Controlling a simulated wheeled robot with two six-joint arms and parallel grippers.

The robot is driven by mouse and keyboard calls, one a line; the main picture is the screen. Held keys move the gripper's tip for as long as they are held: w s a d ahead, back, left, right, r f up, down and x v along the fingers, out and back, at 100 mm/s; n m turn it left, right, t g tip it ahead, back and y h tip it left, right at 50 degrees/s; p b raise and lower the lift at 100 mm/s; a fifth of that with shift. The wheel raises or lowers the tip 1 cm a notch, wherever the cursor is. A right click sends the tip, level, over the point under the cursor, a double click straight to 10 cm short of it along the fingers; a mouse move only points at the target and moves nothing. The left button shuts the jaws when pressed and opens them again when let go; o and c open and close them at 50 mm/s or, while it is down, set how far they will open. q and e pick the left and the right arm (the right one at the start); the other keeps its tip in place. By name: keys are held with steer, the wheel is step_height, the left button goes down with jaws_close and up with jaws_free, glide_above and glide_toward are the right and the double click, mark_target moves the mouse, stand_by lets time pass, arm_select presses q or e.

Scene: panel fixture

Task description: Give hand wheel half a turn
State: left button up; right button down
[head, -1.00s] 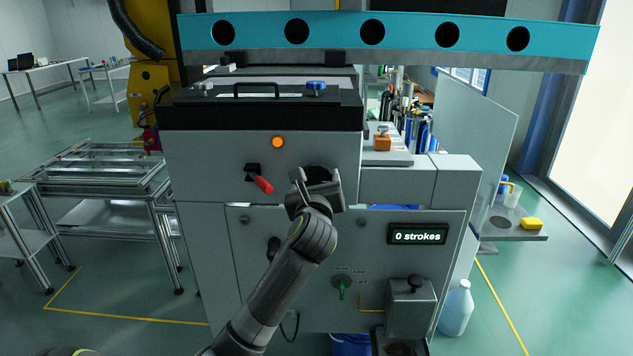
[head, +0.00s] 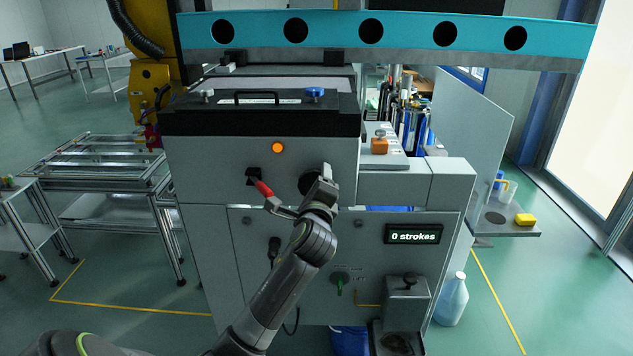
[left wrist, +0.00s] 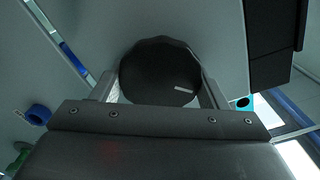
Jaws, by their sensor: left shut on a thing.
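The hand wheel (head: 308,183) is a dark round knob on the grey panel front, partly hidden behind my left gripper in the head view. In the left wrist view the wheel (left wrist: 160,65) is a black scalloped disc with a short white mark at its lower right. My left gripper (head: 302,189) is at the wheel, turned at a slant. In the left wrist view its two fingers (left wrist: 160,88) stand on either side of the wheel, shut on it. My right gripper is not in view.
A red-handled lever (head: 263,188) sits just left of the wheel, close to my left gripper. An orange lamp (head: 277,148) is above. A display (head: 413,234) reading "0 strokes" and a green selector (head: 340,287) are lower down. A capped box (head: 405,300) juts out at lower right.

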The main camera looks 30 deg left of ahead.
arm_select(q)
steer(key=n, duration=0.6)
steer(key=shift+r+n, duration=0.1)
steer(key=shift+n, duration=0.2)
steer(key=n, duration=0.3)
steer(key=shift+n, duration=0.3)
steer(key=n, duration=0.3)
steer(key=shift+n+b, duration=0.3)
steer(key=shift+b, duration=0.1)
steer(key=n+b, duration=0.1)
steer(key=n, duration=0.5)
steer(key=shift+a+r+b, duration=0.1)
steer(key=shift+r+b, duration=0.05)
steer(key=shift+b, duration=0.25)
steer(key=n+b, duration=0.1)
steer(key=n, duration=0.5)
steer(key=shift+s+a+b, duration=0.1)
steer(key=shift+s+b, duration=0.05)
steer(key=shift+b, duration=0.2)
steer(key=shift+r, duration=0.1)
